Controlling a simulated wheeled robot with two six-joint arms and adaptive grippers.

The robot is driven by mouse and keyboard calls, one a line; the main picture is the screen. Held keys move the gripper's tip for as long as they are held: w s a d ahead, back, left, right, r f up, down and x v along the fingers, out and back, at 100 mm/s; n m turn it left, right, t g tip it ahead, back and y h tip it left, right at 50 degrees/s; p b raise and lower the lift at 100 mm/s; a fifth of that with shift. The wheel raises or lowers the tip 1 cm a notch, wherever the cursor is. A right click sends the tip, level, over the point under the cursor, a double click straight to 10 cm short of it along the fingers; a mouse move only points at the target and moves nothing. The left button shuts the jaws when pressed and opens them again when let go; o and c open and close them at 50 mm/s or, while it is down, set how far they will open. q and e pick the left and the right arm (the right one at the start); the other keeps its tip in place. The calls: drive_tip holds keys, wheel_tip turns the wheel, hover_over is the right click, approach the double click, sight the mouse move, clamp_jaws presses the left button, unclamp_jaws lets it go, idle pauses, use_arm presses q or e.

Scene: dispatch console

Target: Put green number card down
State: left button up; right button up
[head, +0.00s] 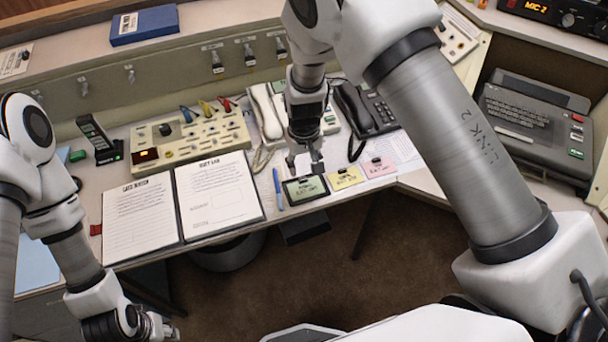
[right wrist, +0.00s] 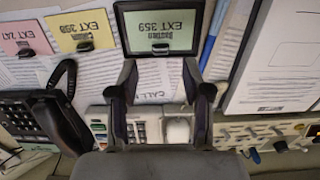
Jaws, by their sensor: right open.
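The green number card (head: 306,189) lies flat in a black-rimmed tray (head: 288,198) at the desk's front edge. In the right wrist view the green card (right wrist: 158,30) reads "EXT 359" upside down, with a dark clip at its lower edge. My right gripper (head: 304,161) is open and empty just behind the card. In the right wrist view its two fingertips (right wrist: 159,72) stand apart, with the card beyond them and nothing between them. My left gripper (head: 160,327) is at the bottom left, away from the card; its jaws are too small to read.
A yellow card (head: 346,179) and a pink card (head: 379,168) lie to the right of the tray. A blue pen (head: 278,188) and an open binder (head: 217,193) are to its left. Telephones (head: 366,108) stand behind. The floor drops off in front.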

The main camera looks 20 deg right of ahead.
wheel_tip(320, 180, up, 6)
drive_tip(key=s+d+f, duration=0.4)
drive_tip(key=s+f, duration=0.3)
drive_tip(key=s, duration=0.1)
drive_tip(key=s+d+f, duration=0.5)
drive_tip(key=s+f, duration=0.2)
drive_tip(key=f, duration=0.1)
drive_tip(key=s+f, duration=0.2)
drive_tip(key=s, duration=1)
drive_tip(key=shift+d+f+m+b, duration=0.3)
drive_tip(key=shift+f+m, duration=0.1)
drive_tip(key=shift+d, duration=0.1)
